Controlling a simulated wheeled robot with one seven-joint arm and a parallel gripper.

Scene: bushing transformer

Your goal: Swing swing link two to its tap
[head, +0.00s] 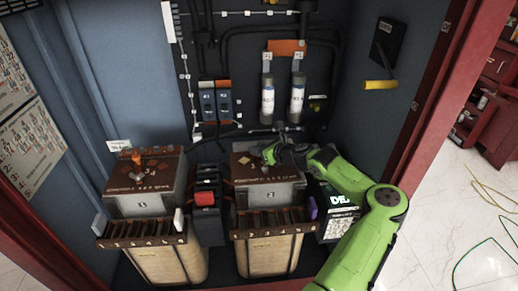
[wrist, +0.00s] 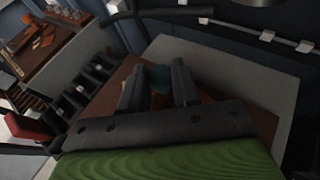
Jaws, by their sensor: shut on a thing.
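Transformer two (head: 275,196), a grey box with a brown top plate, stands right of centre in the head view. My gripper (head: 267,158) is low over that top plate, at the end of my green arm. In the wrist view my gripper (wrist: 158,80) has its two dark fingers a little apart, with a dark teal piece (wrist: 159,76) between them over the brown plate. I take this piece for swing link two; its ends and the tap it points to are hidden or too dark to tell.
Transformer one (head: 147,203), with an orange-topped link (head: 136,156), stands to the left. A black unit with a red part (head: 205,198) sits between the transformers. A black box (head: 337,213) is close on the right. Fuses (head: 298,95) and pipes line the back wall.

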